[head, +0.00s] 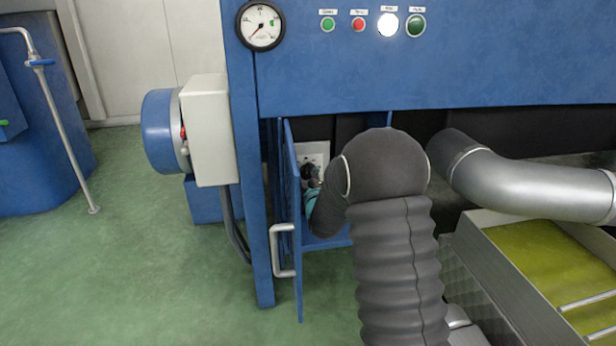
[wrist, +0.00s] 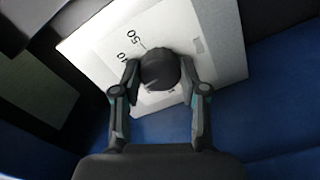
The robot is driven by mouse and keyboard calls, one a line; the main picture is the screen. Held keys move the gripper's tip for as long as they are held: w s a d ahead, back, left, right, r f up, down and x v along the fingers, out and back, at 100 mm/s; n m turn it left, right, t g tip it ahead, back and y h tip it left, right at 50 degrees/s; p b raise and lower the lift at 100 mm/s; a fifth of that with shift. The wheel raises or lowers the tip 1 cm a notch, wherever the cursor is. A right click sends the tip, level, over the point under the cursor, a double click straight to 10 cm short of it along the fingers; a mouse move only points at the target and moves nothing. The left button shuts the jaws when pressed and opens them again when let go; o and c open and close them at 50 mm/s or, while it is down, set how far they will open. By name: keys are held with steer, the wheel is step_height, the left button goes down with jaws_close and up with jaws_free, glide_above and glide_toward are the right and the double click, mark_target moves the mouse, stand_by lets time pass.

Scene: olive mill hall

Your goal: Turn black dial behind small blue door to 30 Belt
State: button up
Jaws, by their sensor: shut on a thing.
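The black dial (wrist: 160,70) sits on a white plate (wrist: 215,35) with printed numbers. In the wrist view "50" and "40" are readable at the plate's left; other marks are partly hidden by my gripper. My gripper (wrist: 160,82) is shut on the dial, one finger on each side. A light mark shows on the dial's face, but I cannot tell which number it points to. In the head view the small blue door (head: 293,215) stands open with its white handle (head: 283,250) facing out. My gripper (head: 312,178) reaches into the opening beside it, partly hidden by my arm.
A round gauge (head: 260,26) and several panel buttons (head: 359,24) are above the opening. A grey box with a blue motor (head: 158,130) is at left. A silver pipe (head: 540,185) and a tank of yellow-green liquid (head: 550,260) are at right. Green floor is free at left.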

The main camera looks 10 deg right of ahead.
steer(key=shift+m, duration=0.5)
steer(key=o, duration=1.1)
steer(key=shift+o, duration=0.2)
steer(key=shift+s, duration=0.1)
steer(key=s, duration=1.2)
steer(key=shift+w+m, duration=0.1)
steer(key=shift+m, duration=0.2)
